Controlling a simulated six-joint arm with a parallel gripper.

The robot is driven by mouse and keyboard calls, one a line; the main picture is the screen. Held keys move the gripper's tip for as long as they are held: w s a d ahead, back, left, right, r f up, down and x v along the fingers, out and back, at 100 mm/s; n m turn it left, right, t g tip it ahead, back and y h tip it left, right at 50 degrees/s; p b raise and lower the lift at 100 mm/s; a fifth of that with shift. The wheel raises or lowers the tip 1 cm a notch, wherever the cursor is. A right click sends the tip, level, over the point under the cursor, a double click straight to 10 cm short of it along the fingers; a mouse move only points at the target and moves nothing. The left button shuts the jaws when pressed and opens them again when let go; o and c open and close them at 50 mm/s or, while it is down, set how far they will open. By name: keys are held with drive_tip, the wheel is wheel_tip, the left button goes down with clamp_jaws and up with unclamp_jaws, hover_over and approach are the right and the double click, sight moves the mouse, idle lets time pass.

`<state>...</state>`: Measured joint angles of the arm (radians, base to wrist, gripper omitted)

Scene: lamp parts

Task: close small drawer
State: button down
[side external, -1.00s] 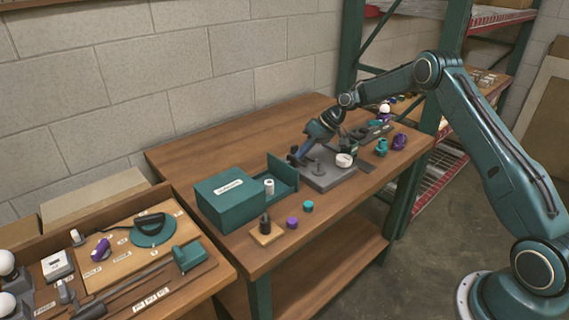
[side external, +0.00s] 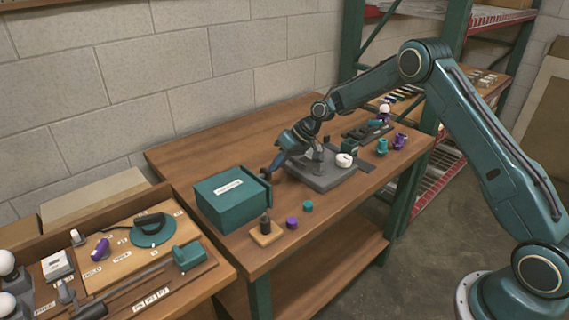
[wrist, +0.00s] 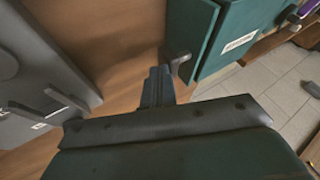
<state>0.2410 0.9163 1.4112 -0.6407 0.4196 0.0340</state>
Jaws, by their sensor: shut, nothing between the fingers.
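The small drawer (side external: 267,184) is pushed into the teal box (side external: 225,208), with its front panel at or very near the box's right end. In the wrist view the drawer's grey knob (wrist: 178,58) sticks out beside the teal box (wrist: 222,35). My gripper (side external: 272,172) is shut and empty, just to the right of the drawer front. In the wrist view its fingertips (wrist: 158,72) are close to the knob; I cannot tell whether they touch. The white item seen earlier in the drawer is hidden.
A grey fixture plate (side external: 322,175) stands right of my gripper with a white round part (side external: 344,160). A wooden block with a dark piece (side external: 266,230), a purple part (side external: 292,223) and a teal part (side external: 308,206) sit in front of the box.

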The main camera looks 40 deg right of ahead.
drive_tip(key=shift+a, duration=0.95)
drive_tip(key=shift+d, duration=0.7)
drive_tip(key=d, duration=0.3)
drive_tip(key=shift+d+r, duration=0.2)
drive_tip(key=shift+d, duration=0.1)
drive_tip(key=v, duration=0.9)
drive_tip(key=shift+s+r, duration=0.2)
drive_tip(key=shift+r, duration=0.1)
